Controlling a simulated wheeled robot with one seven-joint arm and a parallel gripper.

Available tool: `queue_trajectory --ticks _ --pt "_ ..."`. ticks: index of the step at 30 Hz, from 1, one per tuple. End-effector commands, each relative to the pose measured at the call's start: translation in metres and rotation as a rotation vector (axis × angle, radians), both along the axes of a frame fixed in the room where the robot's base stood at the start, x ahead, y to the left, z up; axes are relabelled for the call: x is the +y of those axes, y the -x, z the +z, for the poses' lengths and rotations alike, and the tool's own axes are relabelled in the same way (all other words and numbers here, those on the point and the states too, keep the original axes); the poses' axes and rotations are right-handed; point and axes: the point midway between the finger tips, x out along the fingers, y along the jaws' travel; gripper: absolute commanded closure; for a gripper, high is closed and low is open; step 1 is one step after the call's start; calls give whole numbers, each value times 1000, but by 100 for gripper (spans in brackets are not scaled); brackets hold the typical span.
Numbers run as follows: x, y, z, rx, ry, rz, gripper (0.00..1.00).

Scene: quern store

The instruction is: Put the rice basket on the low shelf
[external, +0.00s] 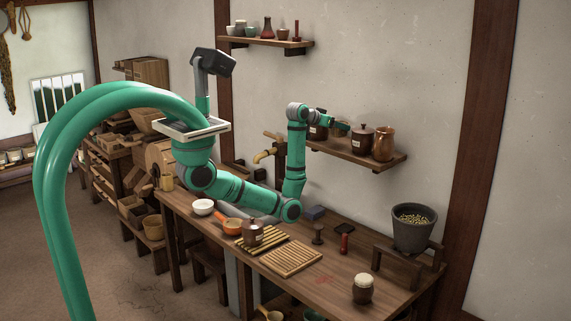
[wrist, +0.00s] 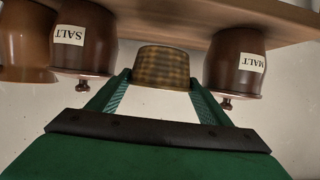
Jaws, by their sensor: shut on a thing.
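The rice basket (wrist: 161,68) is a small brown checked woven basket, upside down in the wrist view because that picture is inverted. My gripper (wrist: 160,82) is shut on it, one finger at each side. In the external view my gripper (external: 335,122) is at the low shelf (external: 350,151), with the basket (external: 343,129) partly hidden at its tip. The basket is between two brown jars, at the shelf's board (wrist: 190,18). I cannot tell whether its base touches the board.
The salt jar (wrist: 82,40) and malt jar (wrist: 235,62) stand close on either side of the basket. A copper jug (external: 383,143) stands at the shelf's right end. A higher shelf (external: 270,42) holds several vessels. The workbench (external: 320,285) below holds slatted racks and pots.

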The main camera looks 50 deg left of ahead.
Motion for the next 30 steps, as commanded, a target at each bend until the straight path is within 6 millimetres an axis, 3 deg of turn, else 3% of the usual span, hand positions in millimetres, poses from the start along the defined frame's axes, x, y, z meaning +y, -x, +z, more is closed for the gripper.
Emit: queue_trajectory --ticks 8,15,28,29,30 --pt "-1 -12 -14 -1 0 0 58" --pt "-2 -15 -45 0 -1 -1 58" --pt "-1 -15 -50 -2 -1 0 58" --pt "-1 -15 -51 0 -1 0 26" --pt "-1 -15 -51 -1 -1 0 16"
